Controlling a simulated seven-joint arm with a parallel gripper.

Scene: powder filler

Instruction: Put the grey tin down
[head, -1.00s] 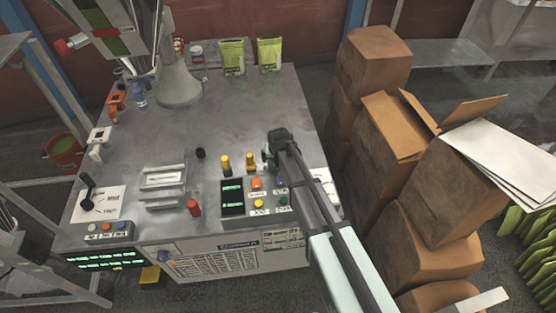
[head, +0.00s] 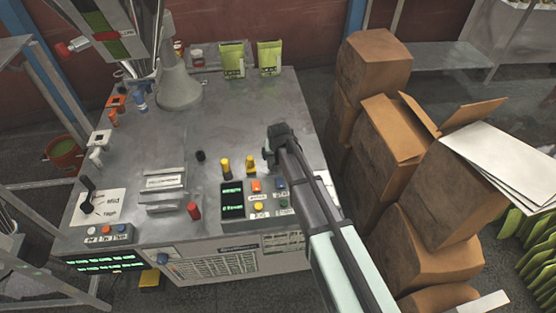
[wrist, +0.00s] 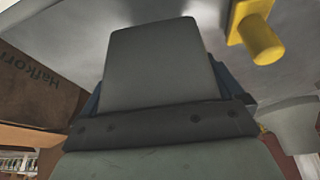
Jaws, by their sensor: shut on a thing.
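My gripper (head: 270,158) hangs over the right side of the grey machine top, to the right of the two yellow knobs. In the wrist view a smooth grey block, which I take for the grey tin (wrist: 160,65), stands beyond the dark bar of my gripper. Dark blue finger parts show at both its sides, so the gripper is shut on it. In the head view the tin is hidden or too small to make out behind the gripper. I cannot tell whether it touches the machine top.
A yellow knob (wrist: 260,38) is close at upper right in the wrist view. A button panel (head: 257,203) lies below the gripper, and brown cartons (head: 395,130) stack to its right. Green pouches (head: 232,60) stand at the back. The machine top (head: 235,115) behind is clear.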

